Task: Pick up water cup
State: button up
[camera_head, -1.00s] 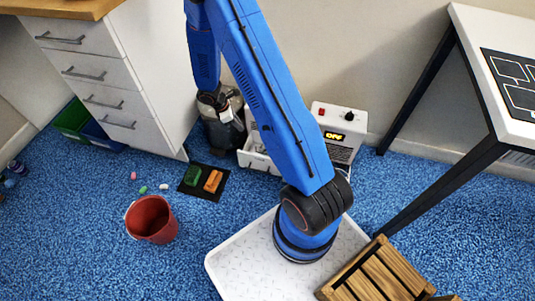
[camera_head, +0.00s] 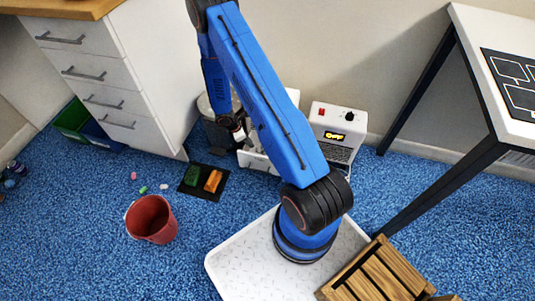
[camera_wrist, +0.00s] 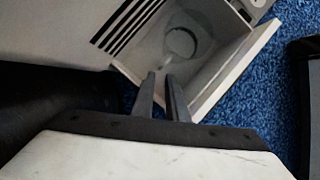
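My gripper (camera_wrist: 161,78) shows in the wrist view with two dark fingers and a narrow empty gap between them. In front of its tips is an open white tray-like compartment (camera_wrist: 218,78) with a pale round thing (camera_wrist: 181,42) inside. It may be the water cup, but I cannot tell for sure. In the head view my gripper (camera_head: 242,137) is small and hangs above the white compartment (camera_head: 258,163) against the wall. My arm hides much of that compartment, and no cup shows clearly there.
A white machine with a lit display (camera_head: 335,133) stands right of my arm.

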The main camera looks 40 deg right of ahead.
jog(key=shift+x, duration=3.6)
grip_shut()
jog(key=shift+r, duration=0.25)
notch_tip(320, 180, up, 12)
jog(key=s+d, duration=0.4)
jog(key=s, duration=0.4)
jog(key=s+d, duration=0.4)
jog(key=s, duration=0.4)
jog(key=shift+f, duration=0.2)
